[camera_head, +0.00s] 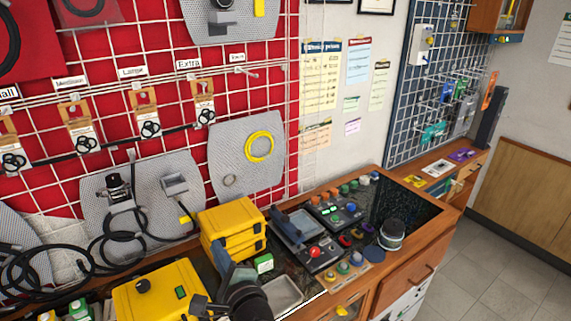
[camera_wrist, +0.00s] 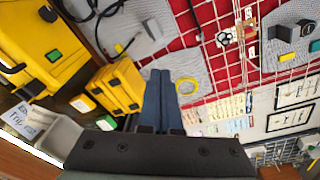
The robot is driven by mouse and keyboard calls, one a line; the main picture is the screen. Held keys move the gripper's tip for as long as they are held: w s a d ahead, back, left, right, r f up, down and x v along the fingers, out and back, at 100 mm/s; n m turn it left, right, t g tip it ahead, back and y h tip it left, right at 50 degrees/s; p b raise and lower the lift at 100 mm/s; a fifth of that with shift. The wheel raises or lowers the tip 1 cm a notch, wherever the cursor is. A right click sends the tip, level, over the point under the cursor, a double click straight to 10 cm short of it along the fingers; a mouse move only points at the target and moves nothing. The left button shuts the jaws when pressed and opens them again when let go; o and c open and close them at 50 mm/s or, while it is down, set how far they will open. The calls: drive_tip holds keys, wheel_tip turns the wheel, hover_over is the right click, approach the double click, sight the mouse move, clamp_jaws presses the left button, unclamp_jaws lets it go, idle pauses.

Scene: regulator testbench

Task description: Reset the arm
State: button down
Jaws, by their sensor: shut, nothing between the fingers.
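My gripper (camera_wrist: 160,74) shows in the wrist view as two blue-grey fingers side by side with their tips together. It is shut and empty. Its tips point toward the red panel with the white wire grid (camera_wrist: 207,62). In the head view my gripper (camera_head: 219,251) reaches up from the bottom edge, in front of the stacked yellow cases (camera_head: 235,222). My dark wrist covers part of the bench there. Most of the arm is out of view.
A large yellow case (camera_head: 155,292) stands left of my gripper. A metal tray (camera_head: 285,293) and a control panel with buttons (camera_head: 336,213) are to its right. Black cables (camera_head: 55,268) hang at the left. The floor (camera_head: 510,240) at the right is clear.

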drive_tip(key=s+d+r+n+t+h+b, duration=0.1)
drive_tip(key=s+d+r+n+t+b, duration=0.15)
drive_tip(key=r+n, duration=0.7)
drive_tip(key=s+d+r+n+t+h+b, duration=0.1)
drive_tip(key=s+d+r+n+t+b, duration=0.2)
drive_tip(key=r, duration=1.3)
drive_tip(key=s+d+r+n+t+h, duration=0.2)
drive_tip(key=s+d+r+t+h, duration=0.1)
drive_tip(key=s+r, duration=0.4)
drive_tip(key=s+d+r+n+t+h+b, duration=0.1)
drive_tip(key=s+d+r+n+t+h, duration=0.2)
drive_tip(key=s+r, duration=0.5)
drive_tip(key=d+t, duration=0.1)
drive_tip(key=d, duration=0.1)
drive_tip(key=shift+s+d+r+h, duration=0.15)
drive_tip(key=shift+s+d+h, duration=0.2)
drive_tip(key=shift+s+h, duration=0.05)
drive_tip(key=shift+n, duration=0.25)
